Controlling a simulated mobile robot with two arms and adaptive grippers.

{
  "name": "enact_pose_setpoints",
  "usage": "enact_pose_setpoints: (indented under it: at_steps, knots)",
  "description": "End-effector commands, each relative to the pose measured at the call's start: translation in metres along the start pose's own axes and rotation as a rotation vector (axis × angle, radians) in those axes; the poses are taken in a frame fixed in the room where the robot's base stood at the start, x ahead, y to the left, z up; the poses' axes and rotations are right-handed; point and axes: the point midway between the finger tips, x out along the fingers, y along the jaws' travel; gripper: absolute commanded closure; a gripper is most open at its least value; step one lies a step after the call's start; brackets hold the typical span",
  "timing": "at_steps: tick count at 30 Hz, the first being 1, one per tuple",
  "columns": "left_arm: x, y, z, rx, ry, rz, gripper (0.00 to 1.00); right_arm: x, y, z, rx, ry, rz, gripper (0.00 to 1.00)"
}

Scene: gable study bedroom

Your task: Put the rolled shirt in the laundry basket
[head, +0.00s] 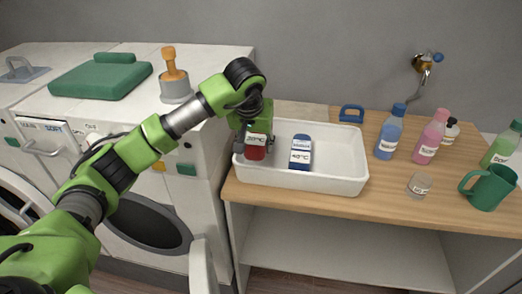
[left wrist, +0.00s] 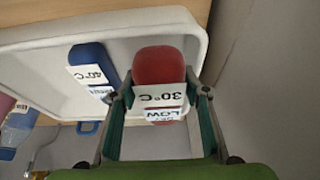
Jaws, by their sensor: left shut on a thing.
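A red roll (head: 255,153) with a white 30°C label is at the left end of a white open tub (head: 343,186) on the wooden counter. My left gripper (head: 256,141) is shut on the red roll from above. The left wrist view shows the red roll (left wrist: 160,65) between the two fingers, inside the tub's outline. Whether it touches the tub floor I cannot tell. A blue roll (head: 301,145) with a 40°C label lies in the tub, to the right of the red one. No separate laundry basket is clearly seen. My right gripper is not in view.
Blue (head: 388,145) and pink (head: 428,142) bottles, a small jar (head: 419,185) and a green mug (head: 489,187) stand right of the tub. A wall tap (head: 425,63) is behind. White washing machines (head: 110,118) stand left. The shelf (head: 330,250) below the counter is clear.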

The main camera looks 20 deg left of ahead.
Motion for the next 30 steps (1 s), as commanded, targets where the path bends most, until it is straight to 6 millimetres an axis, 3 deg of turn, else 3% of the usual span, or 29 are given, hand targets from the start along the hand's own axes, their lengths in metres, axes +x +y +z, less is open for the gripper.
enact_pose_setpoints:
  at_steps: [3,11,18,30]
  knots:
    - [0.021,0.003,-0.007,-0.002,-0.002,0.001,0.82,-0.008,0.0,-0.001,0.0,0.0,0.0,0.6]
    - [0.045,0.005,-0.015,-0.001,0.0,0.002,0.82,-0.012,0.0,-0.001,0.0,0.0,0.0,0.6]
    - [0.07,0.005,-0.005,0.0,0.001,0.002,0.82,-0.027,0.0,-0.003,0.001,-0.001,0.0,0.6]
    - [0.077,0.004,-0.002,0.0,0.004,0.001,0.82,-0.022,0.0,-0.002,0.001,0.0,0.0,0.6]
